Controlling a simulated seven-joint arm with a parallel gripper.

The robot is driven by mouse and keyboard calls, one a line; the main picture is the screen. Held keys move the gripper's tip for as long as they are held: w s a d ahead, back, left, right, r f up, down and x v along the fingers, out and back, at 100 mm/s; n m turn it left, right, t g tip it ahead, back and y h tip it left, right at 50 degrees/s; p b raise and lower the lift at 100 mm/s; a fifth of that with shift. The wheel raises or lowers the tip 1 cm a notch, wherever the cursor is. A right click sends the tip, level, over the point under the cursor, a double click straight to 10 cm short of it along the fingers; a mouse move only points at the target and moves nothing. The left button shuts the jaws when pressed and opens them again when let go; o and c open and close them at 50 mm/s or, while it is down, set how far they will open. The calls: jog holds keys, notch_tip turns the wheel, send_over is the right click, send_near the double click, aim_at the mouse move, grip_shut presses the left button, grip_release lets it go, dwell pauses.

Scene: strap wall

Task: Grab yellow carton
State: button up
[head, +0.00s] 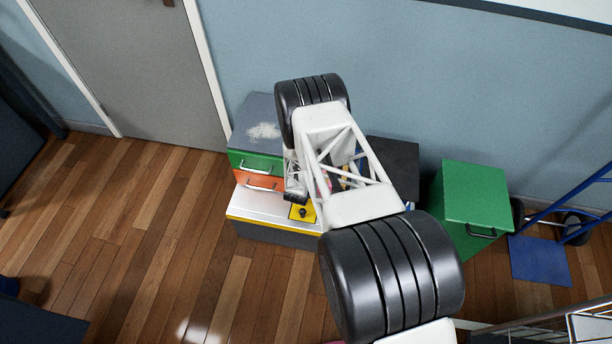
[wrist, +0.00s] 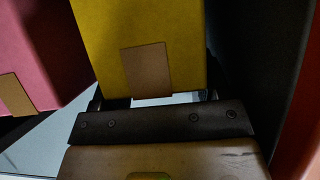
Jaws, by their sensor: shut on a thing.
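The yellow carton (wrist: 135,40) with a brown label fills the upper middle of the wrist view. My gripper (wrist: 154,98) has one dark finger on each side of the carton's near end and is shut on it. The carton's far end is out of the picture. In the head view my own arm covers the gripper and most of the carton. I cannot tell whether the carton is lifted off what is under it.
A pink carton (wrist: 38,50) stands close on the left, and a dark wall (wrist: 245,60) is close on the right. In the head view, green and orange drawers (head: 258,172), a white-topped unit (head: 262,208) and a green cabinet (head: 475,195) stand along the wall. Wooden floor is open in front.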

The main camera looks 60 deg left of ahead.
jog(key=shift+r, duration=0.1)
dwell(0.3)
jog(key=shift+d+r, duration=0.2)
jog(key=shift+r, duration=0.15)
notch_tip(320, 180, up, 11)
jog(key=w+d, duration=0.3)
jog(key=d, duration=0.6)
jog(key=w+d, duration=0.2)
jog(key=d, duration=0.7)
jog(key=shift+w+d+f, duration=0.2)
jog(key=shift+w+d, duration=0.2)
